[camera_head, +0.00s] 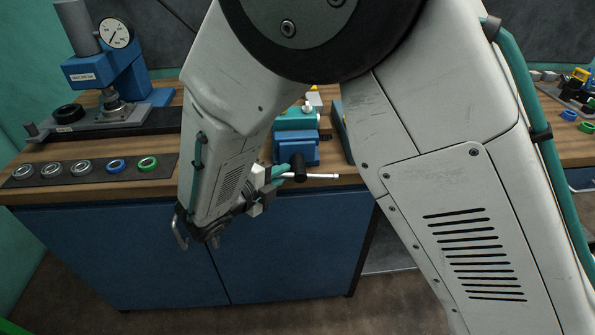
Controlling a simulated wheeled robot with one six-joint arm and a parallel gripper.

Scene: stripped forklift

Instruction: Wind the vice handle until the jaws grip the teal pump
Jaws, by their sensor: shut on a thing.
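The blue vice (297,150) is mounted at the front edge of the wooden bench. The teal pump (294,121) shows just behind the vice's front jaw. My arm and the vice hide part of it, and I cannot tell whether the jaws touch it. The vice handle (320,176) is a pale metal bar through a dark hub, lying about level and pointing right. My gripper (283,174) is in front of the vice, with its teal fingers shut on the left part of the handle.
A blue press with a gauge (117,33) stands at the back left. A dark strip (92,168) with several rings lies along the bench's front left. Blue cabinet doors (120,252) are below. My arm links hide much of the middle and right.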

